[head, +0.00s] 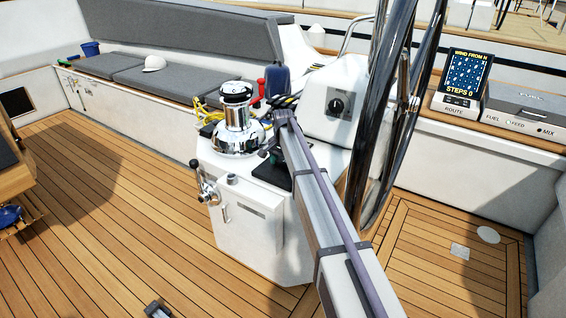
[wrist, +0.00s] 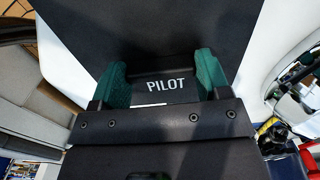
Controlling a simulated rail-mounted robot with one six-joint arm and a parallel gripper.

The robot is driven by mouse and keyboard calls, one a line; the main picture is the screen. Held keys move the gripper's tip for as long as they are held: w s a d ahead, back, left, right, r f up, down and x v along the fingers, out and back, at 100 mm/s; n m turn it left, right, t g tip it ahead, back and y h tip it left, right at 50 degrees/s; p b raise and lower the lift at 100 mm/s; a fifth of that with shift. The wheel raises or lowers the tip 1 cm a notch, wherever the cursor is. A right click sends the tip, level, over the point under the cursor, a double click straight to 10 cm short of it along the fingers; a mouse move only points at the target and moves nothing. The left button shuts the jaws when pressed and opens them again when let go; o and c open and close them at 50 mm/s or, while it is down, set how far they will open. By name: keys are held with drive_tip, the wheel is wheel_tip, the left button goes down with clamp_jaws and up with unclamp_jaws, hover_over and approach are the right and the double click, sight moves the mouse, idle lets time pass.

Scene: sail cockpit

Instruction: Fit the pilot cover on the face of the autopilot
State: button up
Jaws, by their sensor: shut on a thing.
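My gripper (wrist: 163,82) has its two green pads shut on a black raised block marked PILOT. This block belongs to the dark pilot cover (wrist: 150,28), whose broad flat plate spreads behind the pads. In the head view my gripper (head: 268,150) is small and partly hidden by my arm. It is over the white console beside the chrome winch, with the dark cover (head: 269,173) low at the console top. The autopilot's face is not clearly visible; whether the cover touches it or is seated, I cannot tell.
The chrome winch (head: 237,122) stands close left of my gripper, with a yellow rope (head: 207,109) behind it. A white pod with a black knob (head: 338,104) and the large steering wheel (head: 385,120) stand to the right. The teak floor (head: 110,200) is open at left.

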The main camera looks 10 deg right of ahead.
idle(0.4)
drive_tip(key=o, duration=1)
drive_tip(key=shift+o, duration=0.2)
wheel_tip(320, 180, up, 7)
drive_tip(key=p, duration=0.7)
drive_tip(key=shift+r, duration=0.15)
